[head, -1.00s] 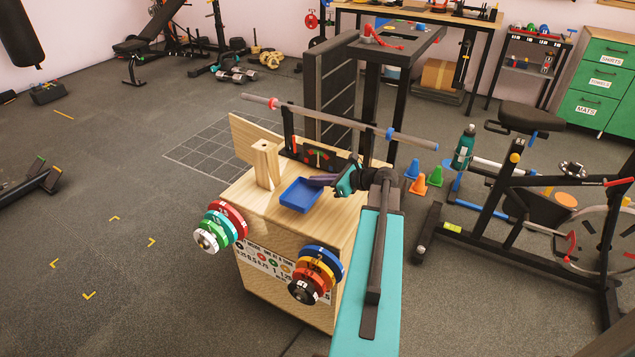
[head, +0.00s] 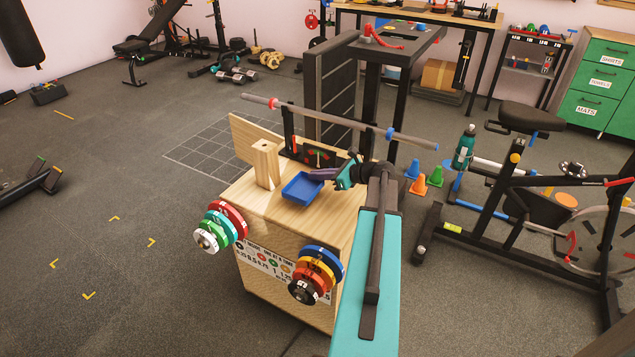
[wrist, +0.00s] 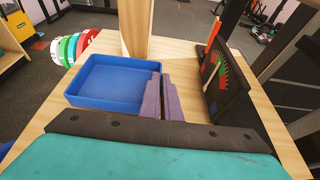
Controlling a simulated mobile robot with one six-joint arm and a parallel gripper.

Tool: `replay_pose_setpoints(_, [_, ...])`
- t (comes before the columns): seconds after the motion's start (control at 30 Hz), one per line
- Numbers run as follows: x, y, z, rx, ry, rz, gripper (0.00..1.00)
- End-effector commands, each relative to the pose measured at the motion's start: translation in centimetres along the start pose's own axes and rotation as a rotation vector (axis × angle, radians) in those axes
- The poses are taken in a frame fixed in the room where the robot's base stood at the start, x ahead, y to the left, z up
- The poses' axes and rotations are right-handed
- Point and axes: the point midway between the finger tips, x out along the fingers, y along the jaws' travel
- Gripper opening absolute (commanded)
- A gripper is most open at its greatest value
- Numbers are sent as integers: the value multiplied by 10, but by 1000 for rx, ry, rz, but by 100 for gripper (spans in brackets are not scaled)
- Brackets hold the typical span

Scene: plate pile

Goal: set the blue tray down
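The blue tray (head: 301,188) is a shallow, empty, open box over the front part of the light wooden top (head: 252,192). In the wrist view the tray (wrist: 112,82) looks level, just ahead and to the left of my fingers. My gripper (head: 318,175) reaches in from the right; its purple fingers (wrist: 161,92) are close together at the tray's right wall and grip its rim. The tray's underside is hidden, so I cannot tell whether it touches the wood.
A wooden post (head: 265,163) stands left of the tray. A dark dial panel (head: 318,155) and a barbell (head: 340,122) are behind it. Coloured weight discs (head: 222,225) hang on the box's front. Bare wood shows in front of the tray.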

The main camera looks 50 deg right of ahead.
Motion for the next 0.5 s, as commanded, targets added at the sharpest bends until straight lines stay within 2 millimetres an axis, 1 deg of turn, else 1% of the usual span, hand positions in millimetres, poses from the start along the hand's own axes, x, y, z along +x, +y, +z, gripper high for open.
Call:
replay_pose_setpoints(0.1, [6,-1,-14,3,0,0,0])
replay_pose_setpoints(0.23, [10,-1,-24,1,0,0,0])
replay_pose_setpoints(0.5, [10,0,-26,0,0,-1,0])
